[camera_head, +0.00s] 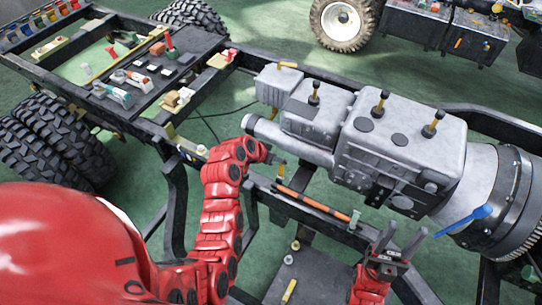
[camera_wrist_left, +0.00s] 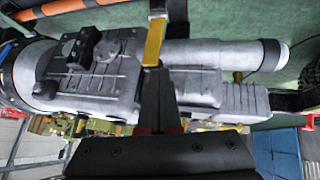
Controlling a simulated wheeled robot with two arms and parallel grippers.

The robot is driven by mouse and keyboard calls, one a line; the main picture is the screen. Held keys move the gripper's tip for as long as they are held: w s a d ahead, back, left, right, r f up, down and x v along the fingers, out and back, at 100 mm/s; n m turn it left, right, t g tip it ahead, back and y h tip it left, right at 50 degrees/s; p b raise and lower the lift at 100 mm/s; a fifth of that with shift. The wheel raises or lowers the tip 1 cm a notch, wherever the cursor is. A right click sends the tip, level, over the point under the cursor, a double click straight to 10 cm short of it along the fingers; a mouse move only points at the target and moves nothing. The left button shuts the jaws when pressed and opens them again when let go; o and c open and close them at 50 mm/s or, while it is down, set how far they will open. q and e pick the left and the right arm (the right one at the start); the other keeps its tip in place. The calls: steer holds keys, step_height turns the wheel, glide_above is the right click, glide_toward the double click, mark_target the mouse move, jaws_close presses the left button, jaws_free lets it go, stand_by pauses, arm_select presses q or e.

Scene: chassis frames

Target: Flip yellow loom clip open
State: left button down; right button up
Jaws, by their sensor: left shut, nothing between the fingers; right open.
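A yellow loom clip (camera_head: 281,169) stands up at the chassis rail near the left end of an orange-and-black striped loom (camera_head: 315,204). In the left wrist view the yellow clip (camera_wrist_left: 154,42) is an upright strip just beyond my fingertips. My left gripper (camera_head: 273,159) is shut and empty, right beside the clip; its dark fingers (camera_wrist_left: 163,80) also show in the wrist view. I cannot tell whether they touch the clip. My right gripper (camera_head: 399,240) is open and empty, in front of the rail at the lower right.
A grey gearbox (camera_head: 395,150) with several yellow-and-black plugs fills the space behind the rail. A blue tool (camera_head: 468,220) lies against its right end. A greenish clip (camera_head: 354,219) sits at the loom's right end. A dark tray (camera_head: 155,75) with small parts is at upper left.

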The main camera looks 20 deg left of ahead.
arm_select(q)
steer(key=shift+d+f, duration=0.1)
stand_by(0.3)
steer(key=w+b, duration=0.1)
steer(key=g+b, duration=0.1)
steer(key=w+b, duration=0.1)
steer(key=shift+w+d+f, duration=0.15)
steer(key=shift+w+d, duration=0.1)
steer(key=shift+w, duration=0.1)
steer(key=shift+s, duration=0.15)
